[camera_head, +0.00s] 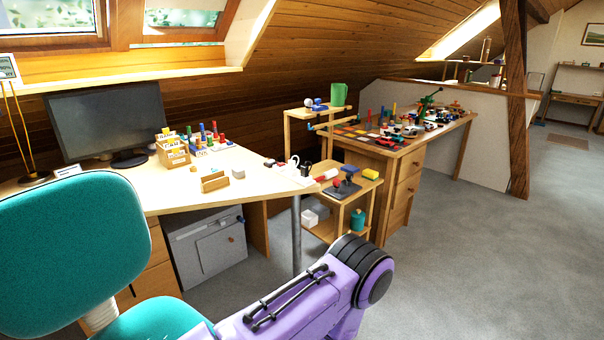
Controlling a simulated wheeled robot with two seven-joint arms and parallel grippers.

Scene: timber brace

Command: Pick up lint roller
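A small white roll with a red end (327,175) lies on the top of a low wooden shelf unit (350,192), between the desk and the long workbench. It looks like the lint roller, but it is too small to be sure. A purple arm link of mine with a black joint fills the bottom middle of the view. Neither of my grippers shows.
A teal office chair (75,255) stands at the front left. The desk (120,187) holds a monitor (107,120) and a wooden file box (172,152). The cluttered workbench (402,150) stands behind the shelf unit. The grey carpet (480,260) at right is clear.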

